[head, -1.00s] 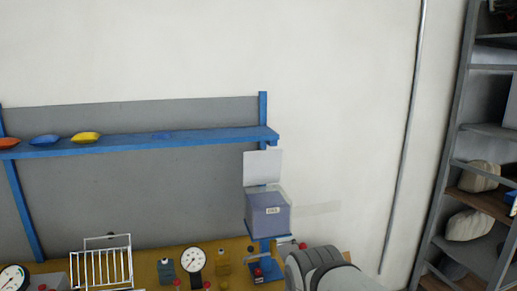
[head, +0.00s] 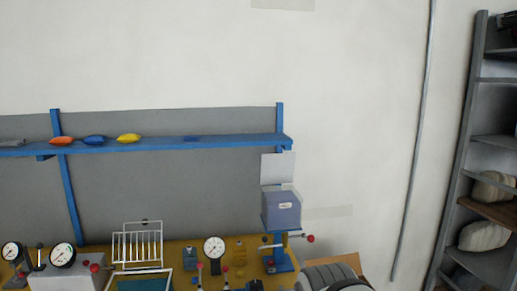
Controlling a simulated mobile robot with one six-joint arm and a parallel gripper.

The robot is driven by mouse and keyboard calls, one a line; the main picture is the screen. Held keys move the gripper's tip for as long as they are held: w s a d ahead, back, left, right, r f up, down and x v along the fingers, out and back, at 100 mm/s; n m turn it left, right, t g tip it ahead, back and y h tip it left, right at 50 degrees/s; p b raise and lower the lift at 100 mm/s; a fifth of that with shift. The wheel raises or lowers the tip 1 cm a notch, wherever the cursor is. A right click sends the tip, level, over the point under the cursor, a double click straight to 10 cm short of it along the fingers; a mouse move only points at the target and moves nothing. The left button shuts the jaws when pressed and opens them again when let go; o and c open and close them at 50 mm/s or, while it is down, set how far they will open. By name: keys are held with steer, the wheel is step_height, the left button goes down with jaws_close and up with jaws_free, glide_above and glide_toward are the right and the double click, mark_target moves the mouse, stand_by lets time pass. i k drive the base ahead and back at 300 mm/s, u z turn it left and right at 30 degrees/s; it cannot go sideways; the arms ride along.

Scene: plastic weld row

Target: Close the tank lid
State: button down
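The tank (head: 282,211) is a translucent purple-grey box with a small white label on its front. It sits on a blue stand at the right end of the bench. The tank lid (head: 278,167), a pale flat panel, stands upright above the back of the tank, so the tank is open. A rounded grey part of my arm shows at the bottom edge, right of and below the tank. My gripper is outside the picture.
A yellow-brown bench (head: 178,260) carries gauges, a white wire rack (head: 137,246) and red-knobbed levers. A blue shelf (head: 220,141) with small coloured bags runs behind it. A grey rack (head: 462,150) stands at far right.

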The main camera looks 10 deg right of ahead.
mark_target(277, 167)
steer(key=u, duration=0.05)
steer(key=i, duration=0.9)
steer(key=z, duration=0.05)
